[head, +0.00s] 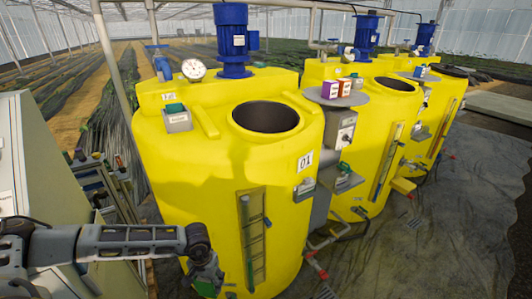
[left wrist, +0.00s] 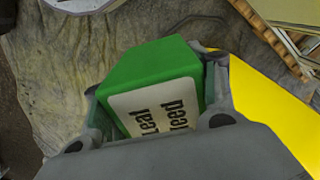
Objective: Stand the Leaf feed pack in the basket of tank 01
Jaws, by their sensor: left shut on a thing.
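My left gripper (head: 205,272) is low in front of tank 01 (head: 220,175), at the bottom of the head view. It is shut on the green Leaf feed pack (left wrist: 152,75), whose white label reads "Leaf feed" in the left wrist view. The pack's green also shows at the gripper in the head view (head: 207,284). Tank 01 is yellow, with a white "01" plate (head: 305,161) and an open round top (head: 265,118). A small grey holder (head: 305,188) sits below the plate; I cannot tell whether it is the basket. My right gripper is not in view.
A grey box with a green top (head: 177,118) is on tank 01's upper left. A round grey shelf (head: 337,97) with several small cartons stands between tank 01 and another yellow tank (head: 375,130). Pipes and valves (head: 320,262) run low between them. A pale cabinet (head: 50,190) is at left.

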